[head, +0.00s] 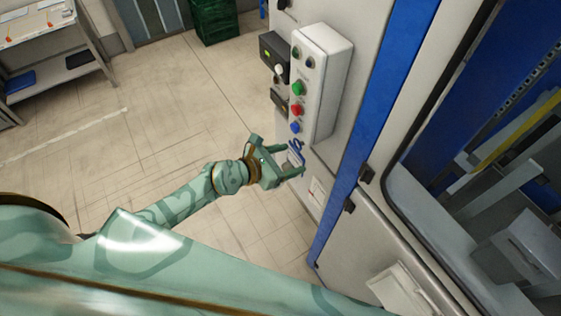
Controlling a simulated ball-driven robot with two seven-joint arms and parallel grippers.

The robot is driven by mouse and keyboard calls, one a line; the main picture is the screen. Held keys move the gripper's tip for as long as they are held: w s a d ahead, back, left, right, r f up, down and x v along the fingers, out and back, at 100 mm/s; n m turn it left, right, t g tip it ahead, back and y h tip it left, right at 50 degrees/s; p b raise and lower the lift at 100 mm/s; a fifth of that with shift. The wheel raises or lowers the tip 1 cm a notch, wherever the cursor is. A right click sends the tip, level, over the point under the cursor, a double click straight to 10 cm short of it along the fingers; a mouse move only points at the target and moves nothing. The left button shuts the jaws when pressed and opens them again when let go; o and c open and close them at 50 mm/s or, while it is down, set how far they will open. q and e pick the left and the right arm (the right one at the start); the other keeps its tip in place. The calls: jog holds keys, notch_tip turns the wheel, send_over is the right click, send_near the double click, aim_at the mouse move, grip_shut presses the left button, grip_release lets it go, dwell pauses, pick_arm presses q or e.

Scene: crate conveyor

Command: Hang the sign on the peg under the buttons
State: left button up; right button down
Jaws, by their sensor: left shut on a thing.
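My left gripper (288,161) is at the end of the arm that reaches in from the left, close to the grey cabinet front just below the button box. It is shut on the sign (296,155), a small pale piece with a blue edge, which shows only in part between and past the fingers. The white button box (325,76) carries a green button (298,88), a red button (296,110) and a blue button (295,127). I cannot make out the peg; the sign and gripper cover the area under the buttons. My right gripper is not in view.
Black switch units (273,50) sit left of the button box. A blue post (385,110) and a machine with a window opening stand right. A green crate (213,20) and a shelf table (50,45) are at the back. The floor (150,130) between is clear.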

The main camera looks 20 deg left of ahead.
aim_at(296, 157)
pick_arm(q)
jog(key=shift+w+d+f+b, duration=0.15)
jog(key=shift+w+d+b, duration=0.2)
jog(key=shift+w+d, duration=0.55)
jog(key=shift+w+d+f, duration=0.25)
jog(key=shift+w+f, duration=0.15)
jog(key=shift+w, duration=0.1)
jog(key=o, duration=1.1)
jog(key=shift+c, duration=0.2)
